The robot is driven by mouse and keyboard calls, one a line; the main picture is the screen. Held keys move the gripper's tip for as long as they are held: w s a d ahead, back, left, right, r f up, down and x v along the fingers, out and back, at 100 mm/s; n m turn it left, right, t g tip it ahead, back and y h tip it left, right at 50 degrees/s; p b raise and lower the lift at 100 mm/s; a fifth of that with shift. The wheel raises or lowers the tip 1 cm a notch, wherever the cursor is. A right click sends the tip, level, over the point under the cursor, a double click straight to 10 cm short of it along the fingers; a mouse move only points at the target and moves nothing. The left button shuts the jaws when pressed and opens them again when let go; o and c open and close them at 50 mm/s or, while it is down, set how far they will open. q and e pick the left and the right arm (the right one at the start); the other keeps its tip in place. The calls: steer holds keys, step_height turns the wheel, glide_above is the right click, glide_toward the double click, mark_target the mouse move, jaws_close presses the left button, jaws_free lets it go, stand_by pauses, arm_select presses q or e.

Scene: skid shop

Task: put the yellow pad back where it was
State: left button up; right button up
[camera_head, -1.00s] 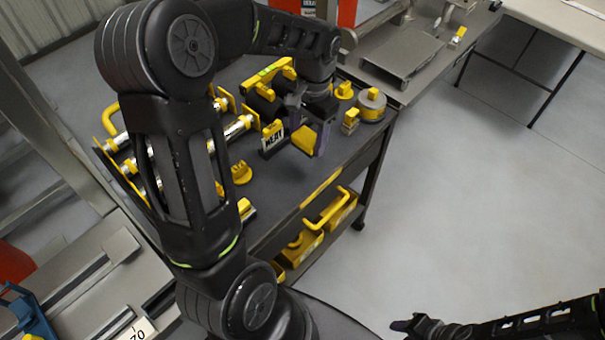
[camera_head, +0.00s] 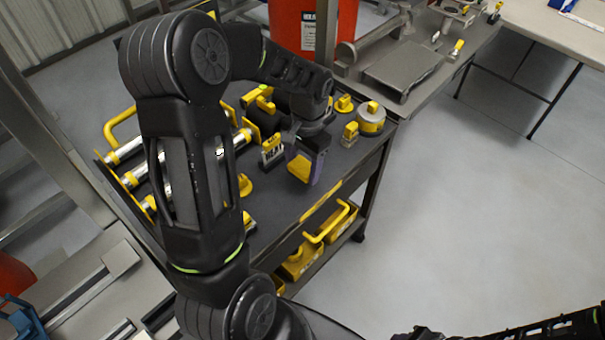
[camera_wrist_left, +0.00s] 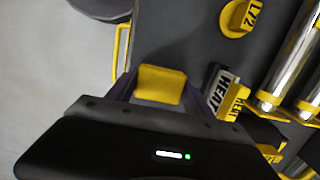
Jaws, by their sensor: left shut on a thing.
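My left gripper (camera_head: 308,166) is shut on the yellow pad (camera_head: 299,169), above the dark cart top near its right edge. In the left wrist view the yellow pad (camera_wrist_left: 161,85) sits between the fingertips of the left gripper (camera_wrist_left: 158,88). The cart top shows behind it, and I cannot tell how high the pad is above it. A dark-and-yellow block marked HEAT (camera_head: 272,151) stands just left of the pad; it also shows in the left wrist view (camera_wrist_left: 222,92). My right gripper (camera_head: 418,334) is barely visible at the bottom edge.
The cart (camera_head: 318,206) carries silver cylinders in a yellow-ended rack (camera_head: 133,178), a yellow knob (camera_head: 244,185), a small yellow block (camera_head: 350,133) and a round yellow-and-silver canister (camera_head: 371,119). Yellow-handled boxes (camera_head: 300,262) fill the lower shelf. Open floor lies to the right.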

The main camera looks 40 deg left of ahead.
mark_target(303, 176)
arm_select(q)
step_height(303, 176, down, 4)
steer(key=shift+r, duration=0.2)
steer(key=shift+f, duration=0.15)
steer(key=o, duration=1.3)
steer(key=shift+p, duration=0.3)
steer(key=r, duration=0.4)
steer(key=w+r+b, duration=0.1)
steer(key=r, duration=0.7)
steer(key=shift+w+d+r+b, duration=0.1)
steer(key=shift+w+b, duration=0.05)
steer(key=shift+b, duration=0.2)
